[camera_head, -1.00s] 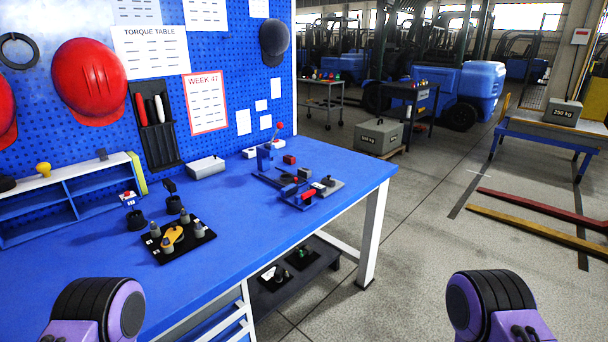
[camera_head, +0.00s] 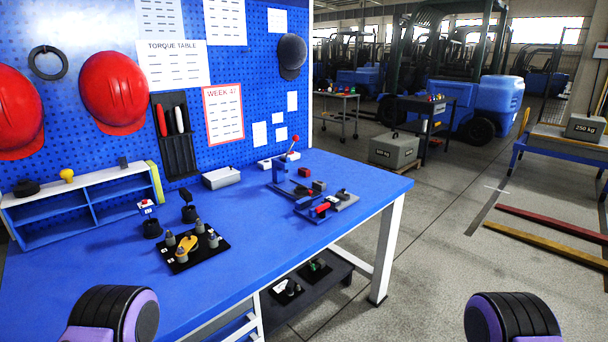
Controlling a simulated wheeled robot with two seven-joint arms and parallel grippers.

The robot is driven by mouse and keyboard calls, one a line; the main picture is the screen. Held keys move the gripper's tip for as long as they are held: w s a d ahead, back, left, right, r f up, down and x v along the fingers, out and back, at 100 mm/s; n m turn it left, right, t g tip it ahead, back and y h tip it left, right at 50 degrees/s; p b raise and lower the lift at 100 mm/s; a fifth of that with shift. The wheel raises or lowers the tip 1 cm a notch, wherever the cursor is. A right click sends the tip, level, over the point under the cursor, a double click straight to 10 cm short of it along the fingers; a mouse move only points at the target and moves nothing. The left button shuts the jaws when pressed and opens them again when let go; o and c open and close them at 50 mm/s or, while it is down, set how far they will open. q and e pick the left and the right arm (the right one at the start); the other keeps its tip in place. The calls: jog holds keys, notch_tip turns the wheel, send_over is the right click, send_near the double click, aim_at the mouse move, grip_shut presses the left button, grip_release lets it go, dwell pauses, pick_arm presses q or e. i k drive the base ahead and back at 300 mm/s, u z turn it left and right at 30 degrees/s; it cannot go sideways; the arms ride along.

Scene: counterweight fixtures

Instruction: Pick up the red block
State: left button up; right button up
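Small red pieces stand among the fixtures on the blue workbench (camera_head: 245,255). A red clamp-like part (camera_head: 322,208) lies nearer the front edge. I cannot tell which piece is the task's block. Neither gripper shows; only black and purple links of my two arms are at the bottom corners, well short of the blocks.
A black plate (camera_head: 213,252) with grey pegs and a yellow part lies at centre left. A small shelf (camera_head: 85,205) and a grey box (camera_head: 221,178) stand along the pegboard. Bare bench top lies around them.

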aim_at(303, 171)
jog(key=z, duration=0.75)
jog(key=k, duration=1.05)
jog(key=z, duration=1.25)
jog(key=i, duration=2.45)
jog(key=u, duration=0.6)
jog(key=i, duration=1.55)
jog(key=u, duration=1.6)
jog(key=i, duration=1.05)
jog(key=u, duration=1)
